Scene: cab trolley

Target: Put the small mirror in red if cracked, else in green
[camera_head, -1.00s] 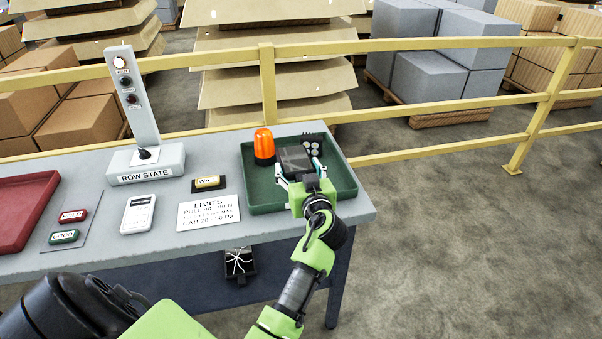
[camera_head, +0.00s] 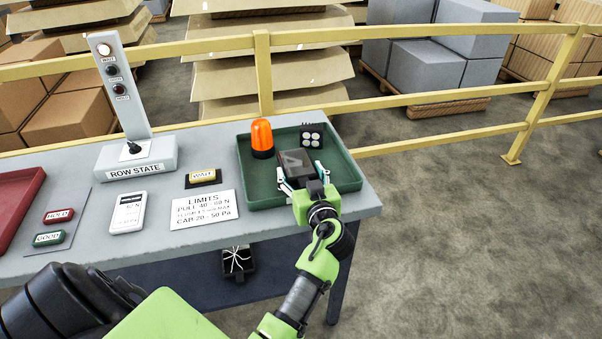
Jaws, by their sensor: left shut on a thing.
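A small dark mirror (camera_head: 296,164) in a black housing is held by my left gripper (camera_head: 298,183), whose fingers are closed on its near edge. Mirror and gripper are over the green tray (camera_head: 349,173) at the right of the table. A faint lighter mark shows on the dark face; I cannot tell if it is a crack or a reflection. I cannot tell whether the mirror still touches the tray floor. The red tray (camera_head: 20,200) is at the far left, cut by the picture edge. My right gripper is not in view.
An orange beacon (camera_head: 262,139) and a black lamp with round lights (camera_head: 311,136) stand in the green tray. Between the trays are the row state box (camera_head: 137,158), limits card (camera_head: 204,209), white meter (camera_head: 128,212) and hold (camera_head: 58,215) and good (camera_head: 48,239) buttons. A yellow rail (camera_head: 440,97) runs behind.

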